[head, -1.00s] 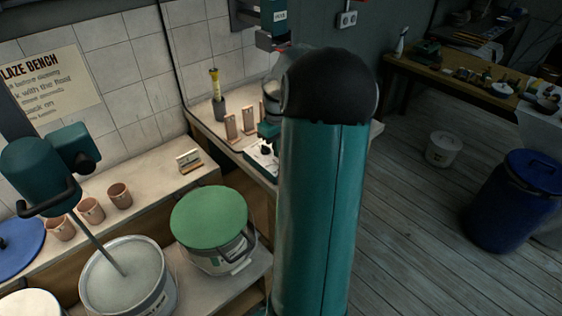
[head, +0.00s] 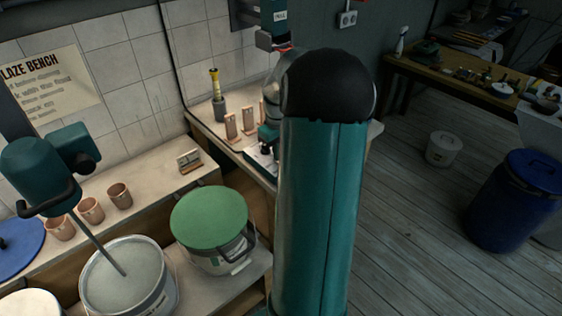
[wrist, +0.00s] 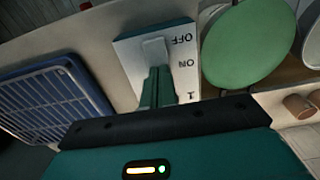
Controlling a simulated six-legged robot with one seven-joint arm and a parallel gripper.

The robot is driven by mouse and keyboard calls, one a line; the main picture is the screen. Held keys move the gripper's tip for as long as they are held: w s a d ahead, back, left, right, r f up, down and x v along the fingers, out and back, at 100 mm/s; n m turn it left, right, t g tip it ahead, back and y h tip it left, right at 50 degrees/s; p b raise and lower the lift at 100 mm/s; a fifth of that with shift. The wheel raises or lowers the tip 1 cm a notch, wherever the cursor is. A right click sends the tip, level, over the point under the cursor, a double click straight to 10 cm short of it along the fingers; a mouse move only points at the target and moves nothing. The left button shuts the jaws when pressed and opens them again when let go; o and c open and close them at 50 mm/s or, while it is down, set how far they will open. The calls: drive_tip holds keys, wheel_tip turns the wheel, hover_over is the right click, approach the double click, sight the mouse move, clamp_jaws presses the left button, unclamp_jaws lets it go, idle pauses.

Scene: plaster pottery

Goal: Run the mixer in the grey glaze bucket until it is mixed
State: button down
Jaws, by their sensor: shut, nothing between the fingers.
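The grey glaze bucket (head: 151,292) stands at the lower left in the head view, full of pale grey liquid. The teal mixer (head: 35,172) is above it, its thin shaft (head: 100,248) slanting down into the liquid. In the wrist view a white switch box (wrist: 132,57) carries OFF and ON marks and a pale lever (wrist: 154,50). It also shows in the head view (head: 258,163), partly hidden. My gripper (wrist: 155,80) is shut and empty, its tips at or just above the lever. I cannot tell whether they touch it or which way it is set.
A green-lidded bucket (head: 210,218) stands right of the glaze bucket. Several clay cups (head: 119,196) line the bench. A blue rack (wrist: 48,100) lies beside the switch box in the wrist view. Upright test tiles (head: 231,126) stand behind the switch.

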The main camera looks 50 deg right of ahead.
drive_tip(key=shift+r, duration=3.4)
drive_tip(key=shift+w+a+r, duration=0.1)
drive_tip(key=shift+a, duration=0.05)
drive_tip(key=w+a+r+n+t+h, duration=0.1)
drive_tip(key=a+r, duration=0.3)
drive_tip(key=a, duration=0.6)
drive_tip(key=w+a+r+t+h, duration=0.15)
drive_tip(key=a+r, duration=0.25)
drive_tip(key=a, duration=0.6)
drive_tip(key=s+a+t+y, duration=0.1)
drive_tip(key=s+a, duration=0.4)
drive_tip(key=a, duration=0.5)
drive_tip(key=s+a+n+t+y, duration=0.1)
drive_tip(key=s+a, duration=0.4)
drive_tip(key=a, duration=0.6)
drive_tip(key=shift+s+f+n+t, duration=0.15)
drive_tip(key=shift+n+t, duration=0.15)
drive_tip(key=shift+t, duration=0.25)
drive_tip(key=shift+y, duration=0.25)
